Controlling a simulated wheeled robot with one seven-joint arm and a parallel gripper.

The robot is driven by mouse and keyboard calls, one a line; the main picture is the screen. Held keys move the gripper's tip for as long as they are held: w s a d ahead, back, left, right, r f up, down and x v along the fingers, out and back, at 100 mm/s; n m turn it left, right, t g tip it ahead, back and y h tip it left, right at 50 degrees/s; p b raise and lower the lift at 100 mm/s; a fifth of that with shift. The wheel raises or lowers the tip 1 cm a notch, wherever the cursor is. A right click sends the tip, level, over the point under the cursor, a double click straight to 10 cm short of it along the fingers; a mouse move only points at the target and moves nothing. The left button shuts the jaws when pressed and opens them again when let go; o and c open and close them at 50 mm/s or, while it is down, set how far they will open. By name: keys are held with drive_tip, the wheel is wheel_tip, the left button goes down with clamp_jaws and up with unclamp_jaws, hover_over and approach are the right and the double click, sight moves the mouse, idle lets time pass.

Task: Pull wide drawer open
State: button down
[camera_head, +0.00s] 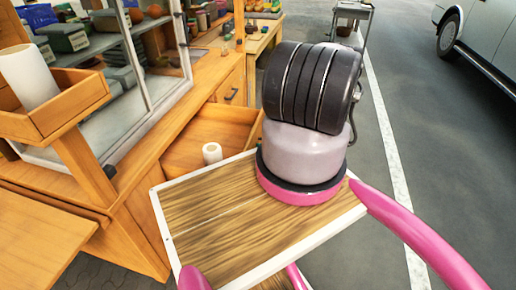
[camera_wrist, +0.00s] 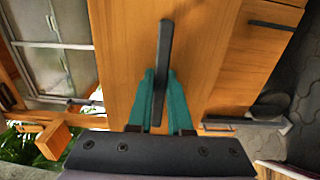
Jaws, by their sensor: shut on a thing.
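The wide drawer (camera_head: 230,115) of the wooden cabinet stands partly open in the head view, with its inside showing. A white cylinder (camera_head: 212,153) is in it. The wrist view shows the plain wooden drawer front (camera_wrist: 205,45) with a dark bar handle (camera_wrist: 164,40). My gripper (camera_wrist: 160,82) has its teal fingers closed on either side of the handle, gripping it near its lower end in that view. In the head view my arm and wooden deck hide the gripper, the handle and part of the drawer.
Another closed drawer with a dark handle (camera_head: 231,94) is beyond the open one. A glass-fronted case (camera_head: 130,95) stands on the cabinet. A small wooden tray (camera_head: 75,103) holds a white roll (camera_head: 28,77) at left. Open paved floor lies at right, with a parked car (camera_head: 480,40).

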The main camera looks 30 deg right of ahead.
idle(0.3)
drive_tip(key=c, duration=0.8)
unclamp_jaws()
drive_tip(key=shift+c, duration=0.2)
drive_tip(key=shift+d, duration=0.1)
drive_tip(key=v, duration=1)
drive_tip(key=shift+s+d, duration=0.2)
drive_tip(key=shift+s, duration=0.1)
drive_tip(key=shift+r, duration=0.1)
